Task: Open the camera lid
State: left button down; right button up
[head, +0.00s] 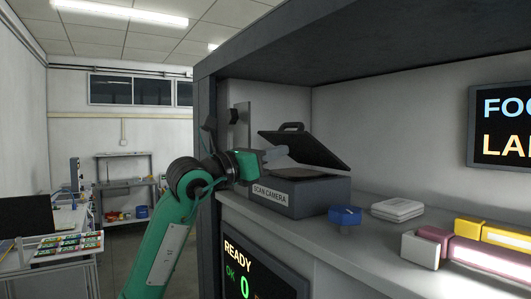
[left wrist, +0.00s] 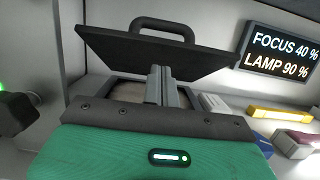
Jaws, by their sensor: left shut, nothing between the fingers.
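The scan camera (head: 300,203) is a dark grey box labelled "SCAN CAMERA" on the shelf. Its black lid (head: 305,150) is raised and tilted, high at the left and sloping down to the right, with a handle (head: 292,126) on top. The lid (left wrist: 150,58) and handle (left wrist: 163,24) also show in the left wrist view. My left gripper (head: 277,153) is shut and empty, its fingers in the gap between box and raised lid; whether they touch the lid I cannot tell. The fingers show in the left wrist view (left wrist: 160,84). My right gripper is out of view.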

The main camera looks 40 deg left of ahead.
pick_arm(q)
jog(key=shift+w+d+r, duration=0.15)
jog(key=shift+w+r, duration=0.1)
jog(key=shift+r, duration=0.1)
jog(key=shift+r, duration=0.1)
